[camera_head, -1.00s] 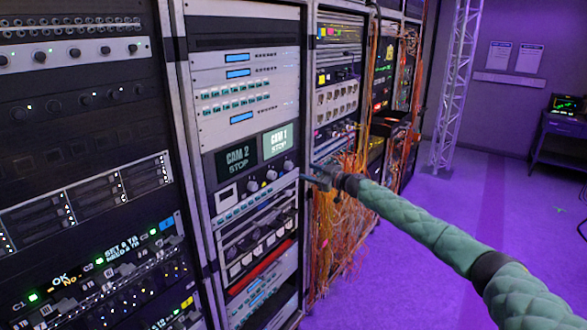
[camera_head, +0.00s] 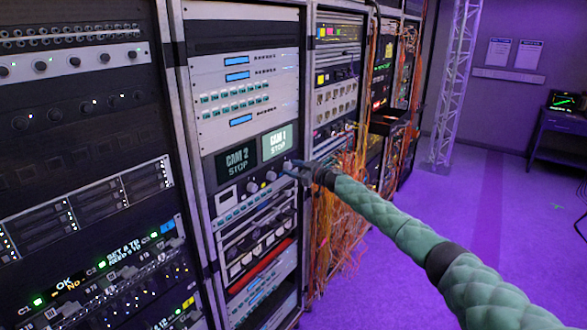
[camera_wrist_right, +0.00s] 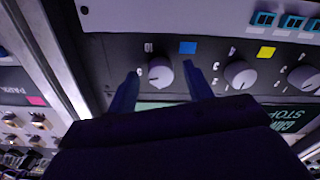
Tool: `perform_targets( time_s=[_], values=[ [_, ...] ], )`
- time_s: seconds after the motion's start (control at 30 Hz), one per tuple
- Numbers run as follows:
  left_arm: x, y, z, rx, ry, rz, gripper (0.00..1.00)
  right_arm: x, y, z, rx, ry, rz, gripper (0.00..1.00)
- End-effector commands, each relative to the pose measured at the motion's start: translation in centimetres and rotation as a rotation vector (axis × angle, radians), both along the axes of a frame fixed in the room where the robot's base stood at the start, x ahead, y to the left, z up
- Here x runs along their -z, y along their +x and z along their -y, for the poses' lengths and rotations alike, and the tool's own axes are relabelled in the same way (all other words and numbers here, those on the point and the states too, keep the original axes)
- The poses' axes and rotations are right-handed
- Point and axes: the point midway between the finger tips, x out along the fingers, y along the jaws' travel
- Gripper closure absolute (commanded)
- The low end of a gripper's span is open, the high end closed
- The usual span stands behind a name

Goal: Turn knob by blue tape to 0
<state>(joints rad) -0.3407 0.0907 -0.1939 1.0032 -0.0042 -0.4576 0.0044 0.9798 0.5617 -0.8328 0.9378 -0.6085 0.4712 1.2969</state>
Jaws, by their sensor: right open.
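The knob by the blue tape (camera_wrist_right: 160,73) is round and pale, on a dark panel in the right wrist view. The blue tape (camera_wrist_right: 188,47) is a small square just above and right of it there. Small white marks surround the knob; its exact setting is too small to read. My right gripper (camera_wrist_right: 162,78) is open, with one finger on each side of the knob. I cannot tell whether the fingers touch it. In the head view my right gripper (camera_head: 291,169) is at the right end of the knob row, below the CAM 1 screen. My left gripper is not in view.
Neighbouring knobs (camera_wrist_right: 240,74) sit to the right in the wrist view, one by yellow tape (camera_wrist_right: 266,52). The CAM 1 screen (camera_head: 276,142) is close to the gripper. Orange cables (camera_head: 343,215) hang beside the rack on the right. The purple floor beyond is open.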

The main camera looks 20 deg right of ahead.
Motion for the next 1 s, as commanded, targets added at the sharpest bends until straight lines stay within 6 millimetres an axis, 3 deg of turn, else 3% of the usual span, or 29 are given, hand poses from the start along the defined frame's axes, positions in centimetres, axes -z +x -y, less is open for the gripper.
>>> perform_targets(
  time_s=[0.27,0.5,1.0],
  values=[
    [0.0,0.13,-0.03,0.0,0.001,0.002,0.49,0.04,0.04,-0.07,0.0,0.0,0.0,0.49],
    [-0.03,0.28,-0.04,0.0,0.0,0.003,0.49,0.04,0.04,-0.06,0.0,0.0,0.0,0.94],
    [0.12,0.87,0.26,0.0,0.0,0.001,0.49,0.25,0.05,0.0,0.0,-0.105,0.082,0.94]
  ],
)
